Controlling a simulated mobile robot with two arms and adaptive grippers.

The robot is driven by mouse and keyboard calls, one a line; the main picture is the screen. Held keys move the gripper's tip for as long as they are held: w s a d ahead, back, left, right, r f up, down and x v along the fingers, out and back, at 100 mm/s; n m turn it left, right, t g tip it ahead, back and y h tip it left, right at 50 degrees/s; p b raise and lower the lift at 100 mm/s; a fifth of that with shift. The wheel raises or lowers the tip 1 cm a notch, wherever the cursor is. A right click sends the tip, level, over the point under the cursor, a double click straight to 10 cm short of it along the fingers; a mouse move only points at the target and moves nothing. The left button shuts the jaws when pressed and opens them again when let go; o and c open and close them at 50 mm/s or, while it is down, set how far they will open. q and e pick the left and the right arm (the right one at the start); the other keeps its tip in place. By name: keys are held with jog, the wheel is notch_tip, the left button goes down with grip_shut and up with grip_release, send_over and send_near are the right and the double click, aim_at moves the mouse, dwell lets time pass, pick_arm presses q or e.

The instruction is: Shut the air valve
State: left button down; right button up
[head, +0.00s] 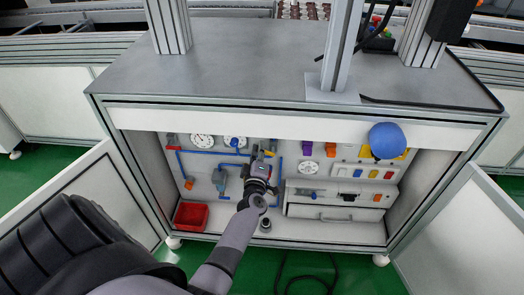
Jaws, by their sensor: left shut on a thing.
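My left gripper (261,163) reaches into the open cabinet, to the panel with blue air pipes (205,152). It is shut at a fitting on this pipework, which I take to be the air valve. The gripper covers most of the valve, so its handle angle cannot be told. A small yellow part (268,153) shows beside the fingertips. A grey-blue pipe fitting (219,179) sits to the left, apart from the gripper. My right gripper is not in view.
Round gauges (202,141) and coloured switches (358,173) fill the panel. A red bin (191,216) stands on the cabinet floor at left, and a drawer (333,213) is at right. A blue rounded object (387,140) is at the upper right opening. Doors (95,190) stand open on both sides.

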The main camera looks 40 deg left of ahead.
pick_arm(q)
jog(key=n+b, duration=0.1)
jog(key=f+n, duration=0.1)
jog(key=n, duration=0.1)
jog(key=shift+s+a+f+n+b, duration=0.1)
jog(key=shift+a+f+n+b, duration=0.05)
jog(key=shift+f+n+b, duration=0.2)
jog(key=shift+n+b, duration=0.3)
jog(key=shift+n, duration=0.05)
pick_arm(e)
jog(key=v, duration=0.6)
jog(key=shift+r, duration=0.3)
pick_arm(q)
jog(key=shift+f, duration=0.1)
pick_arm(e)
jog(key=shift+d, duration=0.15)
pick_arm(q)
jog(key=c, duration=1.6)
grip_release()
jog(key=shift+s, duration=0.1)
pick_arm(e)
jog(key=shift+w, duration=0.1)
pick_arm(q)
jog(key=v, duration=0.7)
